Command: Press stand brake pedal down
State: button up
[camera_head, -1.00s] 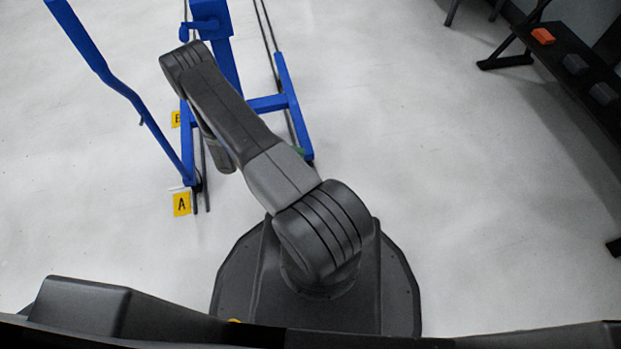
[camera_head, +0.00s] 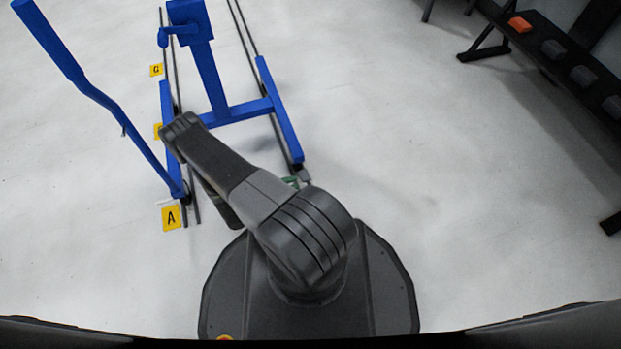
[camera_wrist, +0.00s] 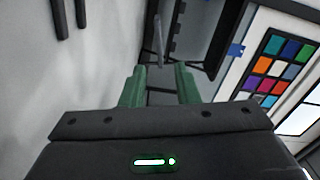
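The blue stand (camera_head: 211,75) is on the floor at the upper left in the head view, with an upright post, a base frame and a tall slanted blue bar (camera_head: 100,96) at its left. A small green part (camera_head: 291,182) shows beside the stand's right foot, partly behind my arm. I cannot tell whether it is the brake pedal or a tip of my gripper. No pedal is clearly visible. My gripper (camera_wrist: 161,78) shows two green fingers set apart in the wrist view, with nothing held between them. My arm hides most of the gripper in the head view.
Yellow letter markers, such as A (camera_head: 171,218), lie along dark floor rails (camera_head: 247,40) by the stand. A dark bench (camera_head: 545,55) with an orange block (camera_head: 520,24) stands at the right. The floor between is clear. The wrist view shows a colour chart (camera_wrist: 273,70).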

aim_at(305, 176)
jog(key=b+x, duration=0.1)
jog(key=x, duration=0.7)
grip_shut()
